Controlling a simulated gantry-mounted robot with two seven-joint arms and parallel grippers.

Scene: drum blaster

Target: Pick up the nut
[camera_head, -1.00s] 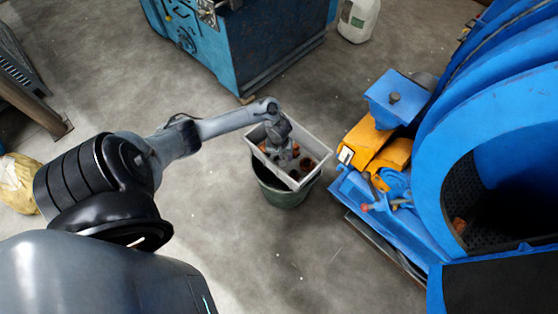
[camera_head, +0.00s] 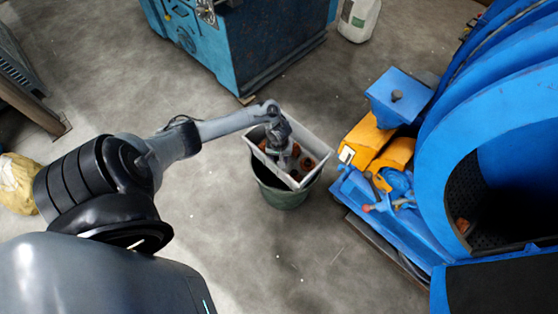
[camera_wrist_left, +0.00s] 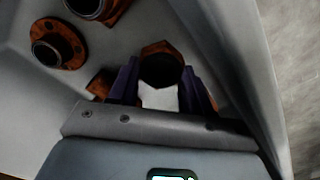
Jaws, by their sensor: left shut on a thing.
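The nut (camera_wrist_left: 161,62) is a rusty, orange-brown hexagonal ring with a dark hole, seen in the left wrist view. My left gripper (camera_wrist_left: 162,92) is shut on it, with one dark finger on each side. In the head view my left gripper (camera_head: 285,160) reaches down inside a light grey rectangular bin (camera_head: 318,146). The nut cannot be told apart clearly there. My right gripper is not in view.
Other rusty parts lie in the bin, including a round flanged piece (camera_wrist_left: 57,43). The bin rests on a dark green bucket (camera_head: 285,198). A blue drum machine (camera_head: 440,190) stands right. Floor in front is clear.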

